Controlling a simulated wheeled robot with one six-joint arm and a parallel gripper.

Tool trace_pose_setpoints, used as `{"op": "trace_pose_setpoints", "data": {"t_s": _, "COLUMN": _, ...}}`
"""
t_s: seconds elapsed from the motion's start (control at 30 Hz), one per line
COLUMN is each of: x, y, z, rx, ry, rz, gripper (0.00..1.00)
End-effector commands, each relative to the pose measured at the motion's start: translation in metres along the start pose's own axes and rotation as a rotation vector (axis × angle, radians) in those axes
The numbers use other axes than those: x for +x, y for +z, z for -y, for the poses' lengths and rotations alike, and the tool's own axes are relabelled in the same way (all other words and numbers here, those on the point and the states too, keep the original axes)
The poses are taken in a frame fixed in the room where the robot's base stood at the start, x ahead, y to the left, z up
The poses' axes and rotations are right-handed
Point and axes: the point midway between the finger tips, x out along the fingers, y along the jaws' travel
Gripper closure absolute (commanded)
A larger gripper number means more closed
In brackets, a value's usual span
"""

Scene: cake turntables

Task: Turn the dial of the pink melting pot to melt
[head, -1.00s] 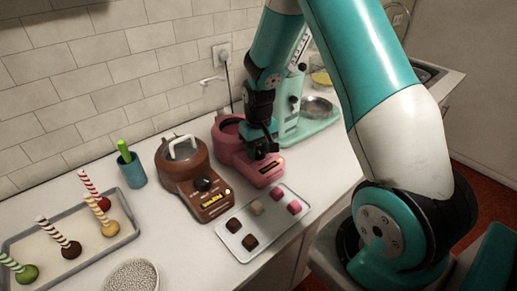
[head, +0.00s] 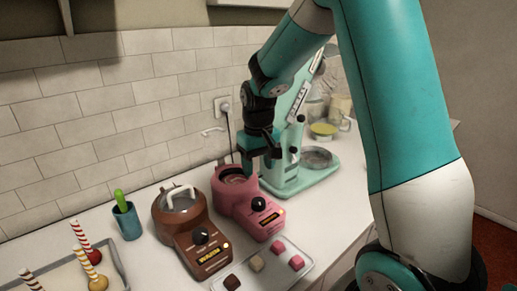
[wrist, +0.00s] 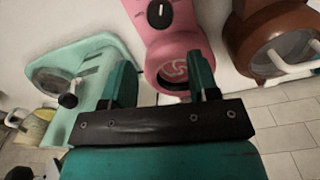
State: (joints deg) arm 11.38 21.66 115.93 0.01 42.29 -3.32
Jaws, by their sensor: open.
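The pink melting pot (head: 227,196) stands on the white counter, its round bowl open at the back. Its black dial (head: 258,204) is on the sloping front, above a small lit label too small to read. In the wrist view the dial (wrist: 160,14) shows a white pointer line, roughly upright in the picture, beyond the pot's bowl (wrist: 174,68). My gripper (head: 260,162) is open and empty, above and behind the dial, near the bowl and apart from the dial. In the wrist view its two teal fingers (wrist: 162,78) stand apart, with the bowl between and beyond them.
A brown melting pot (head: 180,217) with a lidded bowl stands close on the left. A mint-green stand mixer (head: 300,178) stands close on the right. A tray of chocolates (head: 268,272) lies in front. A blue cup (head: 127,222) and a cake-pop tray (head: 122,270) are farther left.

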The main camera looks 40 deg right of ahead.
Motion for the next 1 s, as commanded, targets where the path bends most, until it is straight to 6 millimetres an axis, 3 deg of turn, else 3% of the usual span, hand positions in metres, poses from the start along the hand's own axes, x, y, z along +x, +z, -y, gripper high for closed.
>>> {"op": "trace_pose_setpoints", "data": {"t_s": 0.13, "x": -0.031, "y": -0.001, "z": 0.000, "rx": 0.000, "ry": 0.000, "rz": -0.005, "gripper": 0.45}}
{"op": "trace_pose_setpoints", "data": {"t_s": 0.33, "x": -0.053, "y": -0.001, "z": 0.000, "rx": 0.000, "ry": 0.000, "rz": -0.002, "gripper": 0.45}}
{"op": "trace_pose_setpoints", "data": {"t_s": 1.0, "x": -0.058, "y": 0.001, "z": 0.003, "rx": -0.007, "ry": -0.002, "rz": -0.002, "gripper": 0.45}}
